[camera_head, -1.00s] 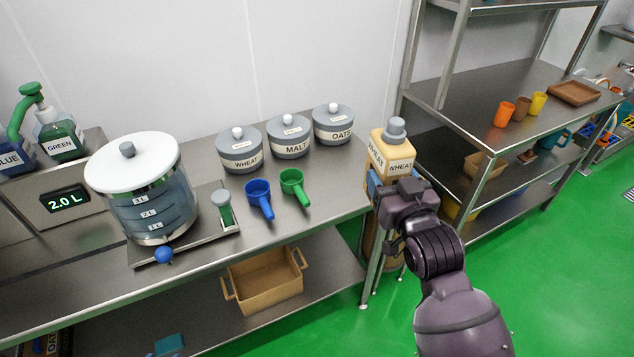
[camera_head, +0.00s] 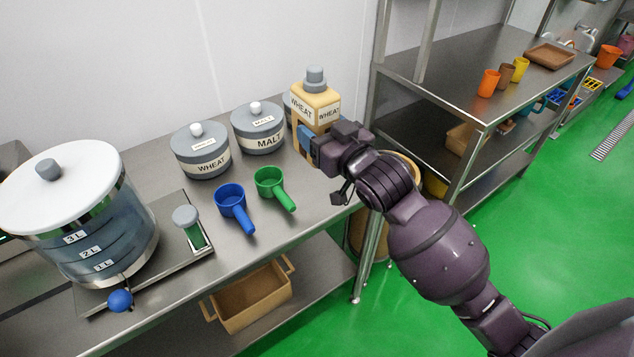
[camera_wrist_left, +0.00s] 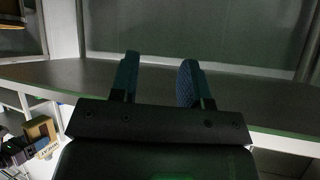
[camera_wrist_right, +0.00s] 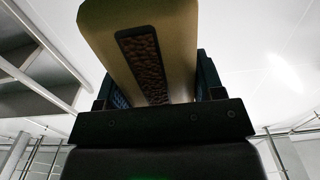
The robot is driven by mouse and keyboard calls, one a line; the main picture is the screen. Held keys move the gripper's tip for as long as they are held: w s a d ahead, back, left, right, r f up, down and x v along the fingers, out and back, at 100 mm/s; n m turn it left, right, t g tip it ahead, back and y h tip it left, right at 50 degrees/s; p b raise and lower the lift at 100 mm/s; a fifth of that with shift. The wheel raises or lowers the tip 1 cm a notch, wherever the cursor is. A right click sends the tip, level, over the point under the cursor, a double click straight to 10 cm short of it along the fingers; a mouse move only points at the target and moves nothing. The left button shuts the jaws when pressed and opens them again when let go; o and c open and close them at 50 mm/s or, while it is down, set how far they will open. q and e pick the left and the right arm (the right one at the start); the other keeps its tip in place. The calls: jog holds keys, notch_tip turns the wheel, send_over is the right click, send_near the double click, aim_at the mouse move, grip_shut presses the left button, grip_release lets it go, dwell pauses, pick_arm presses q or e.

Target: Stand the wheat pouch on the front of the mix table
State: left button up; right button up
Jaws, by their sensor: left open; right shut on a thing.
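The wheat pouch (camera_head: 314,104) is a tan pouch with a grey cap and WHEAT labels, upright in the head view. My right gripper (camera_head: 310,146) is shut on its lower part and holds it over the right end of the steel mix table (camera_head: 304,215). I cannot tell whether its base touches the table. In the right wrist view the pouch (camera_wrist_right: 150,45) fills the space between the fingers, with a dark window strip showing. My left gripper (camera_wrist_left: 160,85) is open and empty in the left wrist view and outside the head view.
Wheat (camera_head: 201,152) and malt (camera_head: 258,128) canisters stand at the back; the pouch hides another behind it. Blue (camera_head: 232,203) and green (camera_head: 270,185) scoops lie in front. A clear dispenser (camera_head: 90,240) stands left. The table's front right is bare. A shelf rack (camera_head: 440,75) stands right.

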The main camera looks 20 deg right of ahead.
jog(key=shift+f+b, duration=1.25)
jog(key=shift+f, duration=5.6)
pick_arm(q)
jog(key=shift+w+d+f, duration=0.25)
jog(key=shift+w+f, duration=0.35)
jog(key=shift+f, duration=0.1)
jog(key=shift+f, duration=0.1)
pick_arm(e)
jog(key=o, duration=1.3)
jog(key=shift+f, duration=0.1)
pick_arm(q)
jog(key=shift+s+r+p, duration=0.1)
jog(key=shift+r+p, duration=0.1)
jog(key=shift+p, duration=0.15)
pick_arm(e)
jog(key=v, duration=1.2)
